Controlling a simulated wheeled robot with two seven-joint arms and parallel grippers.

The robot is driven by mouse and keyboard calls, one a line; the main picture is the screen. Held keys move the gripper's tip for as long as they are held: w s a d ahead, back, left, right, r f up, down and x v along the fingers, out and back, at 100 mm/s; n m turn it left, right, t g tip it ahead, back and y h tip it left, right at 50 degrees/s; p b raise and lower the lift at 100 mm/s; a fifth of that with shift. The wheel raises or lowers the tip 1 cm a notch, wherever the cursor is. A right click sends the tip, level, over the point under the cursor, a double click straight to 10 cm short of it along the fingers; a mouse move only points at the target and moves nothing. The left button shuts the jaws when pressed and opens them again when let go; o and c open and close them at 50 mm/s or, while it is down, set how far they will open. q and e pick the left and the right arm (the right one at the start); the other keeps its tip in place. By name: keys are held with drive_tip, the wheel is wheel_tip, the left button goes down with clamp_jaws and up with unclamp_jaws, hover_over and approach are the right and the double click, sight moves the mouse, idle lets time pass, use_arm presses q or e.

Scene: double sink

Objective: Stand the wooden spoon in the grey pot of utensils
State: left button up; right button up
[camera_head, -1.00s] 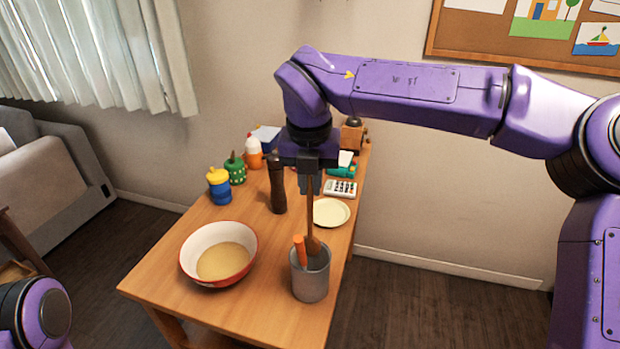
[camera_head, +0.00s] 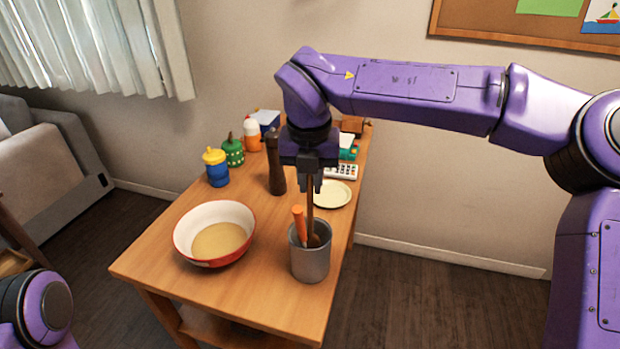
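The grey pot (camera_head: 311,264) stands near the front right of the wooden table. An orange-handled utensil (camera_head: 299,222) leans in it. The wooden spoon (camera_head: 310,209) is upright, its lower end inside the pot's mouth and its bottom hidden by the front wall. My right gripper (camera_head: 310,187) points down above the pot, its fingers on either side of the spoon's upper handle. Whether they press on it or stand slightly apart is too small to tell. My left gripper is out of view; only part of my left arm shows at bottom left.
A red-and-white bowl (camera_head: 214,234) sits left of the pot. A dark pepper mill (camera_head: 276,168) stands behind, close to the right gripper. A cream plate (camera_head: 332,195) lies behind the pot. Several jars and boxes crowd the back. The table's front left is clear.

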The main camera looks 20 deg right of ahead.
drive_tip(key=o, duration=0.4)
drive_tip(key=shift+c, duration=0.2)
wheel_tip(320, 180, up, 10)
drive_tip(key=s, duration=0.1)
drive_tip(key=shift+s+a+r, duration=0.2)
drive_tip(key=shift+s+a, duration=0.1)
drive_tip(key=shift+a, duration=0.05)
idle(0.3)
